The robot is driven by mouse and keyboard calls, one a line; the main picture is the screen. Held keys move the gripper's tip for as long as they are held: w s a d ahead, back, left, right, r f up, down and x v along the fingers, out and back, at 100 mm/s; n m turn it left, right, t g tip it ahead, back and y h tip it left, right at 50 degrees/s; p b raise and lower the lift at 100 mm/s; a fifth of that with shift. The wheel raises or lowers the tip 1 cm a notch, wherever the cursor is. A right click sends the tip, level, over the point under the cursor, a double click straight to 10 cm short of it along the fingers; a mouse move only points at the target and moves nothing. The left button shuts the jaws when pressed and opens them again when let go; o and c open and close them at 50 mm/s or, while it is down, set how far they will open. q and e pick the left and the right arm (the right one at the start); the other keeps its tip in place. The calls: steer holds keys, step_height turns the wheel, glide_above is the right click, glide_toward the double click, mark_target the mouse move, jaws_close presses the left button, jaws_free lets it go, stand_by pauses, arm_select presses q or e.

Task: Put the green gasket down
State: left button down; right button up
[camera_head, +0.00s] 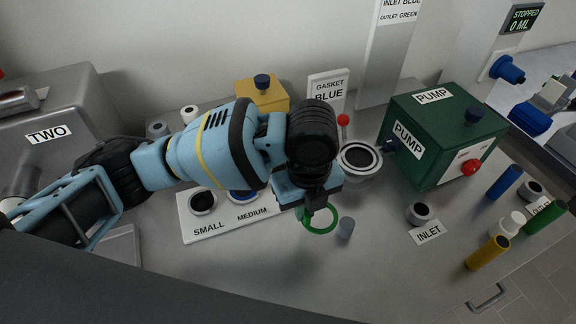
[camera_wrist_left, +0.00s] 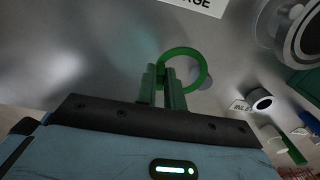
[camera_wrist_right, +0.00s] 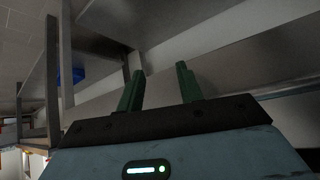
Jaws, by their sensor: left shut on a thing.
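The green gasket (camera_head: 321,224) is a thin ring. My left gripper (camera_head: 309,212) is shut on its edge, above the bench top in the middle of the head view. In the left wrist view the gasket (camera_wrist_left: 203,62) shows as a ring beyond the closed fingers of my left gripper (camera_wrist_left: 163,75). I cannot tell how high it is above the bench. My right gripper (camera_wrist_right: 158,85) shows only in the right wrist view, with its fingers apart and nothing between them.
A white board marked SMALL and MEDIUM (camera_head: 232,228) lies left of the gasket. A small grey cylinder (camera_head: 346,227) stands close to its right. The green pump box (camera_head: 437,130), INLET fitting (camera_head: 418,213) and yellow cylinder (camera_head: 487,252) are further right. The front bench area (camera_head: 290,270) is clear.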

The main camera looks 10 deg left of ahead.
arm_select(q)
steer(key=w+a, duration=0.3)
steer(key=w, duration=0.1)
steer(key=w+a+f, duration=0.1)
steer(key=w+a, duration=0.4)
steer(key=w, duration=0.2)
steer(key=shift+w+a+f+b, duration=0.2)
steer(key=shift+w+a+b, duration=0.1)
steer(key=shift+a, duration=0.1)
steer(key=shift+w, duration=0.1)
steer(key=shift+w+a, duration=0.3)
steer(key=shift+w+f, duration=0.1)
steer(key=shift+f, duration=1.7)
steer(key=shift+f, duration=0.3)
steer(key=c, duration=1.5)
jaws_free()
steer(key=shift+a+r, duration=0.1)
steer(key=shift+r, duration=0.05)
step_height(320, 180, up, 12)
steer(key=shift+r, duration=0.15)
